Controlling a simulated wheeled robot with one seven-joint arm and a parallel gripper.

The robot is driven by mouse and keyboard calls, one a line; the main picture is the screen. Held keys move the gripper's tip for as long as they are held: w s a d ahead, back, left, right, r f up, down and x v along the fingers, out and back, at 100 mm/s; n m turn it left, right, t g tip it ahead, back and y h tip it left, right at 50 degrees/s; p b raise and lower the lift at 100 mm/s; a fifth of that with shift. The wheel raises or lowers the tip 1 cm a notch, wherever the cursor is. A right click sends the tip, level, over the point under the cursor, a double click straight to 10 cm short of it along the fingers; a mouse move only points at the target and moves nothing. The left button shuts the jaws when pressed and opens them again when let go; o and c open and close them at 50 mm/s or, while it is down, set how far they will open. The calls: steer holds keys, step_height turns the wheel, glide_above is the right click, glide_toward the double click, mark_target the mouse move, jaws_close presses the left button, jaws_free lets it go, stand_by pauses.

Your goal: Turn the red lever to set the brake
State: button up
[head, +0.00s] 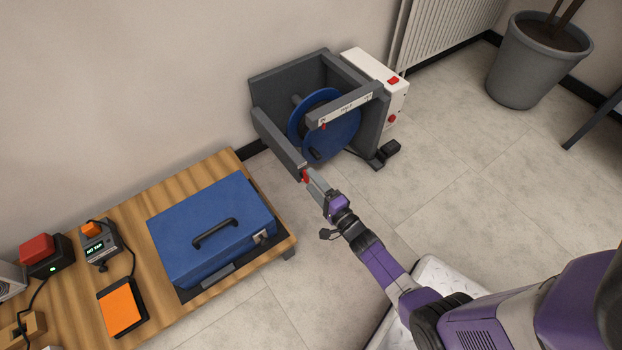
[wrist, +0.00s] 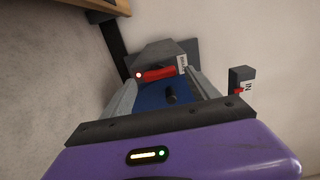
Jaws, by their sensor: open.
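The red lever (head: 305,176) sits at the near end of the left grey beam of the machine's frame (head: 279,142). In the wrist view the red lever (wrist: 160,73) lies across the picture on a dark grey block, beside a small white label (wrist: 182,63). My gripper (head: 316,182) is right at the lever's right side in the head view. In the wrist view my gripper (wrist: 164,80) is open, its two grey fingers on either side of the lever's line of sight. I cannot tell whether a finger touches the lever. Nothing is held.
A blue wheel (head: 328,140) with a dark knob (wrist: 171,95) stands inside the frame. A white box (head: 385,72) with red buttons and a black pedal (head: 389,150) are at its right. A wooden table (head: 150,200) bears a blue case (head: 195,240).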

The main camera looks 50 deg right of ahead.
steer(key=p+v, duration=0.1)
steer(key=v, duration=0.5)
stand_by(0.6)
